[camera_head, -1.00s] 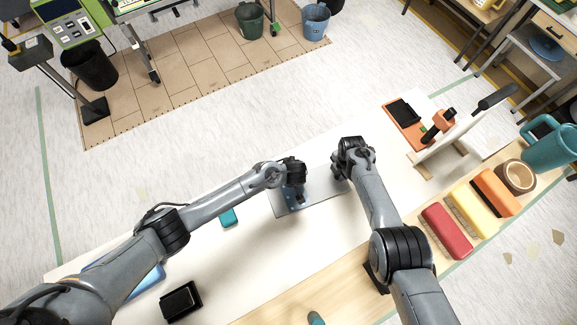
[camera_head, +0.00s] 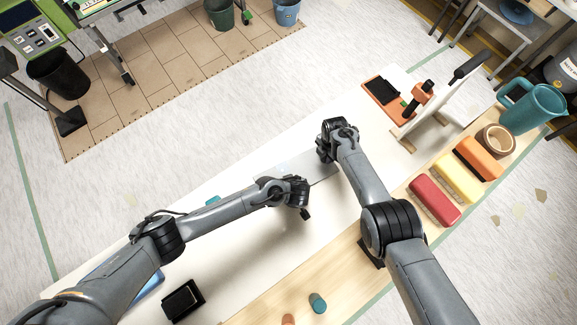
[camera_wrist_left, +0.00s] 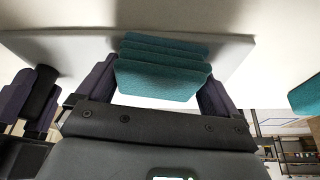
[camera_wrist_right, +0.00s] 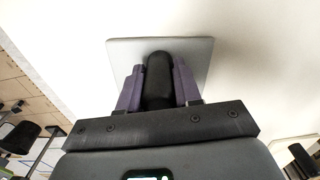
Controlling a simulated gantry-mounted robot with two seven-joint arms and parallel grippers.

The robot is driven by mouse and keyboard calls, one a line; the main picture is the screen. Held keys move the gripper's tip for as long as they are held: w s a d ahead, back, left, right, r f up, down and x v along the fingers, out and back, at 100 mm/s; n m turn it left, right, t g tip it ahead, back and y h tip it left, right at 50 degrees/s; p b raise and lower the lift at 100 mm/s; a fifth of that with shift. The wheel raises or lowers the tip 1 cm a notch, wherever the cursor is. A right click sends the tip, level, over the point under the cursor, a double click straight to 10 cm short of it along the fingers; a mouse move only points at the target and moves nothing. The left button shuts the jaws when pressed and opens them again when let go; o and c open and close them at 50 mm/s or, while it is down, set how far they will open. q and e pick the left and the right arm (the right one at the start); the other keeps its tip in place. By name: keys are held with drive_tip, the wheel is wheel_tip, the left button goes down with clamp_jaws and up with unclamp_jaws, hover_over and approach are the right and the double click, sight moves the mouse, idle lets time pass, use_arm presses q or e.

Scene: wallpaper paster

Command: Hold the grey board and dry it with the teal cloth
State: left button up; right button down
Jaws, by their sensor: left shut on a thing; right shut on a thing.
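The grey board (camera_head: 292,164) lies low over the white table in the head view, partly hidden by my left gripper. My right gripper (camera_head: 325,152) is shut on its black handle (camera_wrist_right: 159,80); the board also shows behind the handle in the right wrist view (camera_wrist_right: 195,52). My left gripper (camera_head: 301,203) is at the board's near side. In the left wrist view it is shut on the folded teal cloth (camera_wrist_left: 163,68), in front of the board (camera_wrist_left: 65,45). I cannot tell whether the cloth touches the board. The cloth is hidden in the head view.
A second teal piece (camera_head: 213,200) lies on the table (camera_head: 250,245) behind my left arm, and a black block (camera_head: 183,300) lies at the front. Red (camera_head: 434,200), yellow and orange brushes, a tape roll (camera_head: 497,139) and a teal jug (camera_head: 533,108) stand right. The table's near middle is clear.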

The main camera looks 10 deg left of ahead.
use_arm(q)
drive_tip(key=w+a, duration=0.4)
drive_tip(key=w, duration=0.1)
drive_tip(key=w+a, duration=0.2)
drive_tip(key=w, duration=0.1)
drive_tip(key=shift+f, duration=0.1)
wheel_tip(320, 180, up, 8)
drive_tip(key=o, duration=0.6)
drive_tip(key=c, duration=0.5)
use_arm(e)
drive_tip(key=c, duration=0.7)
unclamp_jaws()
drive_tip(key=shift+a+r, duration=0.1)
drive_tip(key=shift+r, duration=0.1)
drive_tip(key=shift+w+r, duration=0.1)
drive_tip(key=shift+r, duration=0.25)
wheel_tip(320, 180, up, 11)
drive_tip(key=shift+f, duration=0.1)
